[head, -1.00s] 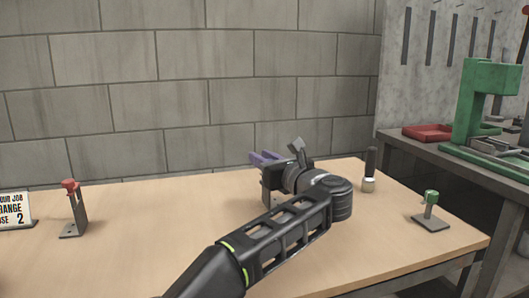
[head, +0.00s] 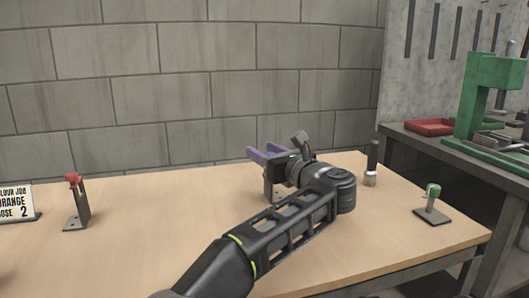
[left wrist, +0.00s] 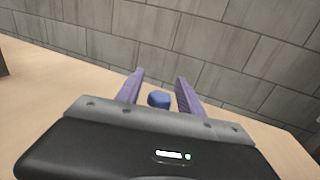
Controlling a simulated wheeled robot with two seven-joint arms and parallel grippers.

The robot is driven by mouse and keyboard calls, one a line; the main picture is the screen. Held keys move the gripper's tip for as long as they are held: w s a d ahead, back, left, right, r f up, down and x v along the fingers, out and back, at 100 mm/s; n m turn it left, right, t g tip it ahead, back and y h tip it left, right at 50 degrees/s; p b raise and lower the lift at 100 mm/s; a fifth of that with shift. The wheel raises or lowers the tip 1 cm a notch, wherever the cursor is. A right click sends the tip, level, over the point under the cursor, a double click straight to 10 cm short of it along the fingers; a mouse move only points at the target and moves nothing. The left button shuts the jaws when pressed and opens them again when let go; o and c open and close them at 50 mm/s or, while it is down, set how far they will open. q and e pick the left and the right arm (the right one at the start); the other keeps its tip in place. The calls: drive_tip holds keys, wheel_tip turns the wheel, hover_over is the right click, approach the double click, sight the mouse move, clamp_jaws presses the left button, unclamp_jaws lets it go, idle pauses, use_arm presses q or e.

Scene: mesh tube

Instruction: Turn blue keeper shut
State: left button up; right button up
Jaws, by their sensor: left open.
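The blue keeper (left wrist: 159,99) shows in the left wrist view as a small rounded blue knob. It sits between the two purple fingers of my left gripper (left wrist: 160,92), with a gap visible on each side. In the head view my left gripper (head: 268,152) is at the back of the table, its fingers pointing left and apart. The keeper itself is hidden there behind my gripper and wrist; a grey metal bracket (head: 270,186) shows just below the fingers. My right gripper is in neither view.
A red-topped bracket (head: 74,200) stands on the wooden table (head: 150,250) at left, beside a sign (head: 15,203). A green-topped bracket (head: 432,202) stands at right. A dark-handled tool (head: 371,165) stands behind my wrist. A side bench holds a red tray (head: 430,127) and green press (head: 475,105).

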use_arm(q)
drive_tip(key=shift+s+d, duration=0.35)
drive_tip(key=shift+s, duration=0.05)
drive_tip(key=b+v, duration=0.2)
drive_tip(key=v, duration=0.4)
drive_tip(key=shift+s+d, duration=0.2)
drive_tip(key=shift+s, duration=0.15)
